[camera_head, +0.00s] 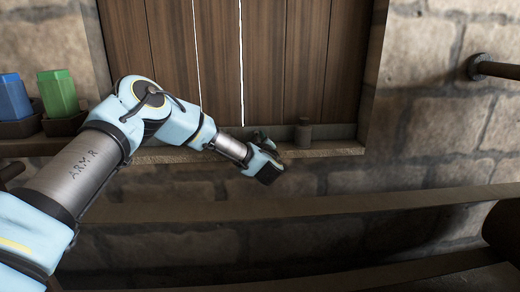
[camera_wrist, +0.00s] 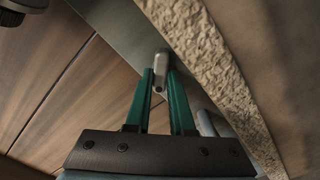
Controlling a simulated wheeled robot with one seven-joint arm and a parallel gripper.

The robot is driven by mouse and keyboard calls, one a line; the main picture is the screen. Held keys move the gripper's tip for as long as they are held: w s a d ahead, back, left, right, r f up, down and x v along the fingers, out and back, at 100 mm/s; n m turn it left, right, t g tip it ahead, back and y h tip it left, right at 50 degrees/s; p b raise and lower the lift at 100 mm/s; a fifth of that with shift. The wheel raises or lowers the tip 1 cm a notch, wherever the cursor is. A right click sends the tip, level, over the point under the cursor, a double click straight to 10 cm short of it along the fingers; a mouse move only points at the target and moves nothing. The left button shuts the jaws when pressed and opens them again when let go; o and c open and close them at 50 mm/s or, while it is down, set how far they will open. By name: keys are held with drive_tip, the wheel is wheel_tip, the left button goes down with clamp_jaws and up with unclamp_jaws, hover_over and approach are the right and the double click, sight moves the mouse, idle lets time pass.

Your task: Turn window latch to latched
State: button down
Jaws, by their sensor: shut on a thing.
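The window is a pair of wooden plank shutters (camera_head: 265,60) above a stone sill (camera_head: 320,151), with a grey metal strip along their bottom. The window latch (camera_wrist: 160,70) is a small grey metal lever in the wrist view, in front of the strip. My gripper (camera_wrist: 161,76) is shut on it, with one green finger on each side of the lever. In the head view my gripper (camera_head: 265,138) is at the bottom of the shutters, just above the sill. There the latch is hidden or too small to make out.
A blue block (camera_head: 13,97) and a green block (camera_head: 58,92) stand in dark holders at the left. A dark rod (camera_head: 497,70) juts from the stone wall at the right. A wooden ledge (camera_head: 330,205) runs below the sill.

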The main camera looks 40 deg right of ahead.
drive_tip(key=n+b, duration=0.2)
drive_tip(key=b, duration=0.1)
drive_tip(key=n+b, duration=0.3)
drive_tip(key=shift+w+a+f+n+b, duration=0.1)
drive_tip(key=shift+f+n+b, duration=0.2)
drive_tip(key=shift+f+b, duration=0.1)
drive_tip(key=n+b, duration=0.3)
drive_tip(key=shift+r, duration=0.1)
drive_tip(key=shift+n+b, duration=0.3)
drive_tip(key=shift+b, duration=0.05)
drive_tip(key=c, duration=0.8)
unclamp_jaws()
drive_tip(key=shift+r, duration=0.1)
drive_tip(key=shift+r+p, duration=0.1)
drive_tip(key=shift+p, duration=0.3)
